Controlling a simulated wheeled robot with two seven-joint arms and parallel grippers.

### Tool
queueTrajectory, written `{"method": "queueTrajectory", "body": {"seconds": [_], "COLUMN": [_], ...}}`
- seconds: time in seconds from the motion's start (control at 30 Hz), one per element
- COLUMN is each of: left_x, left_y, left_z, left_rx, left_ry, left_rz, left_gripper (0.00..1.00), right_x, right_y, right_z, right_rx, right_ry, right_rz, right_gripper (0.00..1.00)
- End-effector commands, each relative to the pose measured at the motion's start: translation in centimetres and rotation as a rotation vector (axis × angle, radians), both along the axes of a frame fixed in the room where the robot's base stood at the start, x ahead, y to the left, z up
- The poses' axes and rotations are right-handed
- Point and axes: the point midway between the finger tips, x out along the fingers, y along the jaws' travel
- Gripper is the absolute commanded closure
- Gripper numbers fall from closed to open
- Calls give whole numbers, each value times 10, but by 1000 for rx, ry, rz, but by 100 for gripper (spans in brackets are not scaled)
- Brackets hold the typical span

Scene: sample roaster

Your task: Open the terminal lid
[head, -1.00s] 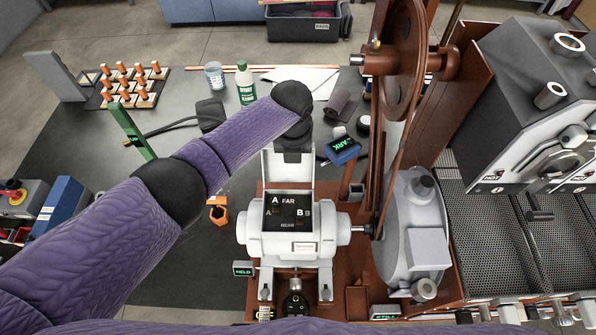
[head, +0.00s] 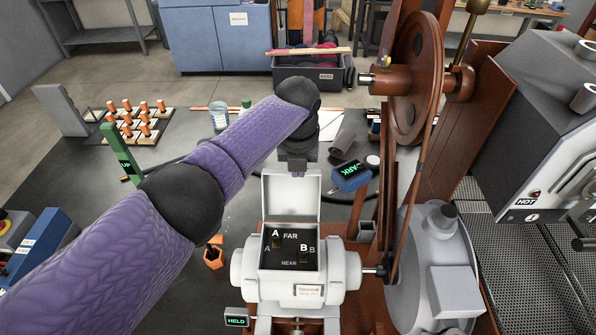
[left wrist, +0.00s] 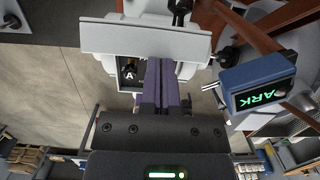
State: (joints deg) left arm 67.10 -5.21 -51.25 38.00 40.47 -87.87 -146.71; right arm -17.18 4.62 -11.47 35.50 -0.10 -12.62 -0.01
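The grey terminal box (head: 325,275) stands on the brown machine base, with its dark inside, marked A, B, FAR and NEAR, exposed. Its pale lid (head: 291,205) stands raised at the far side of the box. My left gripper (head: 298,172) is at the lid's top edge, pointing down, its fingers mostly hidden in the head view. In the left wrist view, the purple fingers (left wrist: 160,75) lie together with nothing seen between them, close to the lid (left wrist: 145,38). Whether they touch it is unclear. My right gripper is not in view.
A large brown wheel (head: 415,75) and grey housing (head: 435,265) stand right of the box. A blue display block (head: 350,178) sits beyond the lid to the right. A green post (head: 122,155) and orange-topped pegs (head: 140,125) are at the left. A sign reads HELD (head: 237,318).

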Motion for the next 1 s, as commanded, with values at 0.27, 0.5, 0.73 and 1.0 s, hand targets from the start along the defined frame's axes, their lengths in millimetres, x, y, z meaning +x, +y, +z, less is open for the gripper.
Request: {"method": "queueTrajectory", "body": {"seconds": [0.27, 0.5, 0.73, 1.0], "left_x": [0, -7, -18, -22], "left_y": [3, 2, 1, 0], "left_z": [-5, 36, 85, 102], "left_rx": [5, 2, 0, 1], "left_ry": [-1, -7, -11, -10], "left_rz": [6, 2, 1, 1], "left_gripper": [100, 100, 100, 100], "right_x": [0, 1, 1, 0], "right_y": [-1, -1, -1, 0], "right_z": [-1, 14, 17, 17], "right_rx": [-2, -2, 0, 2], "right_ry": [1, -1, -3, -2], "right_rz": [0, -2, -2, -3], "right_gripper": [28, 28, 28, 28]}}
